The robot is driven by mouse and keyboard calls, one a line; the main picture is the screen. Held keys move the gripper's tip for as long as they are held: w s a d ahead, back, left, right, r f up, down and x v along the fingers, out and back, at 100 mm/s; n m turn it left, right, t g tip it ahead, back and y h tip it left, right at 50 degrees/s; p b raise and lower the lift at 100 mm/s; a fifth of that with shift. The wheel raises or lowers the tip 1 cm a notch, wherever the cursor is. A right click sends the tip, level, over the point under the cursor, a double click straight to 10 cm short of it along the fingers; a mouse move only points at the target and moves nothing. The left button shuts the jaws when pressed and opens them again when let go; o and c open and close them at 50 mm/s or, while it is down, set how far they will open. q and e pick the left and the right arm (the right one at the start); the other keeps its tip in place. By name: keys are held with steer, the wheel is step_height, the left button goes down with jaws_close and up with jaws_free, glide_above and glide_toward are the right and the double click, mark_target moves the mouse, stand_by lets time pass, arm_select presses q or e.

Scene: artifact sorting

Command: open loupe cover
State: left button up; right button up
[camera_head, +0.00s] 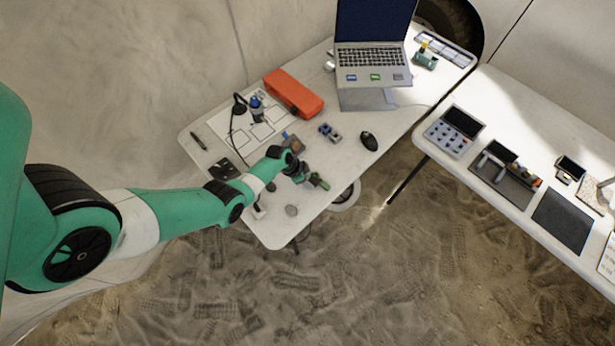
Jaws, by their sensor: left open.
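My left arm reaches in from the left over the near part of the left table. Its gripper (306,176) is small in view, open, and low over the table's near right part. I cannot tell whether it touches anything. No loupe or cover can be made out with certainty. A small round grey piece (291,210) lies on the table just below the gripper, and I cannot tell what it is. My forearm and wrist hide part of the tabletop. My right gripper is not in view.
The left table (355,153) holds a laptop (372,60), an orange case (293,93), a white sheet (262,132) with outlined boxes, a blue-topped bottle (256,107) and a black mouse (369,141). A second table with trays and devices (454,130) stands at right, across a gap.

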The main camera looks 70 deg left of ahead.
arm_select(q)
jaws_close()
steer(key=shift+d, duration=0.15)
stand_by(0.4)
steer(key=shift+d+r+n+p, duration=0.1)
steer(key=shift+d+n+p, duration=0.1)
steer(key=shift+n+p, duration=0.35)
steer(key=shift+d+n+y+p, duration=0.4)
steer(key=shift+n+y, duration=0.2)
steer(key=shift+n, duration=0.45)
steer(key=shift+w+d+n+g+y, duration=0.2)
steer(key=shift+d+n+y, duration=0.15)
steer(key=shift+n, duration=0.55)
steer(key=shift+w+d+n+g+y, duration=0.15)
steer(key=shift+d+n+g+y, duration=0.2)
steer(key=shift+n, duration=0.55)
